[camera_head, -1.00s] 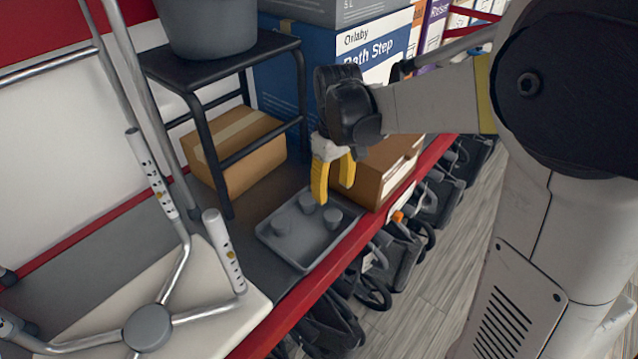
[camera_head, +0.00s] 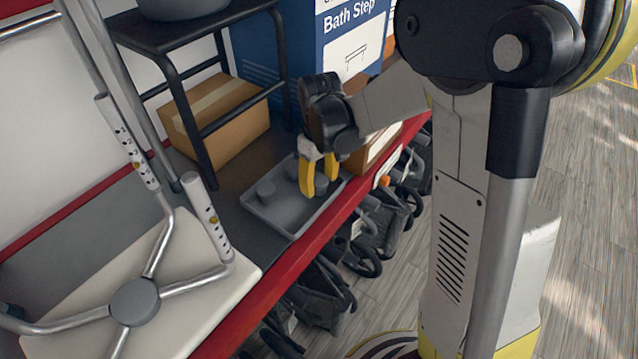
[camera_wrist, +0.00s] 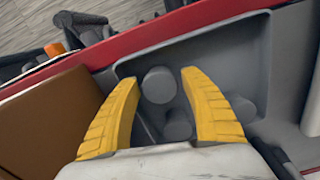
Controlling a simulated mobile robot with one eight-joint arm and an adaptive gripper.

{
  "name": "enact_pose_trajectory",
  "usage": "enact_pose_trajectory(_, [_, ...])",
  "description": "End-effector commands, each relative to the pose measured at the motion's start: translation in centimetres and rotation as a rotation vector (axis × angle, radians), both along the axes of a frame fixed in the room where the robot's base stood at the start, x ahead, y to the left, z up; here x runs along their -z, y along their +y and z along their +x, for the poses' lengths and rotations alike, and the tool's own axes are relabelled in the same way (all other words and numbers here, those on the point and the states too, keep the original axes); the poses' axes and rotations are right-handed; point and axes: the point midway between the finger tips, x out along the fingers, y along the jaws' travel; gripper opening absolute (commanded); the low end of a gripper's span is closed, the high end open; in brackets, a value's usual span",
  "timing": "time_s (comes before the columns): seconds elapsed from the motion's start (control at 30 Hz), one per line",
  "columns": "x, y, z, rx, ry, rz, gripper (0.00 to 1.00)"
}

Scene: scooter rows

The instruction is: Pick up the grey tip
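Three grey tips stand in a shallow grey tray (camera_head: 290,228) on the shelf. One grey tip (camera_wrist: 160,85) shows between the yellow fingers in the wrist view. A second tip (camera_wrist: 178,125) is partly hidden nearer the palm, and a third (camera_wrist: 241,108) is to the right, partly behind the right finger. In the head view, one tip (camera_head: 265,191) is clear at the tray's left. My gripper (camera_head: 319,190) points down over the right part of the tray, open, with nothing held. In the wrist view the fingers (camera_wrist: 160,76) are spread apart; contact with a tip cannot be told.
A brown carton (camera_head: 376,150) stands close right of the tray. A black step stool (camera_head: 195,110) and another carton (camera_head: 215,118) are behind. A white seat with metal legs (camera_head: 200,292) is at left. The red shelf edge (camera_head: 300,262) runs in front, with wheeled items below.

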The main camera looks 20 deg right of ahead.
Motion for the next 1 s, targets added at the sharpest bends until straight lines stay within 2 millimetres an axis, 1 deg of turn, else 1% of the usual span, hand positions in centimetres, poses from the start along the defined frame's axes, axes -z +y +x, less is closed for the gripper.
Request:
enact_pose_trajectory(0.03, [0.0,0.0,0.0,0.000,0.000,0.000,0.42])
enact_pose_trajectory(0.07, [0.0,0.0,0.0,0.000,0.000,0.000,0.33])
enact_pose_trajectory(0.1, [0.0,0.0,0.0,0.000,0.000,0.000,0.21])
enact_pose_trajectory(0.13, [0.0,0.0,0.0,0.000,0.000,0.000,0.14])
enact_pose_trajectory(0.47, [0.0,0.0,0.0,0.000,0.000,0.000,0.14])
enact_pose_trajectory(0.63, [-0.8,0.0,0.0,0.000,0.000,0.000,0.14])
enact_pose_trajectory(0.77, [-2.5,0.0,0.0,0.000,0.000,0.000,0.14])
enact_pose_trajectory(0.87, [-4.7,0.0,-0.1,0.000,0.000,0.000,0.14])
enact_pose_trajectory(0.9, [-5.0,-1.1,-0.6,0.004,0.000,0.000,0.14])
enact_pose_trajectory(1.0, [-6.3,-3.1,-1.8,0.005,0.000,0.000,0.14])
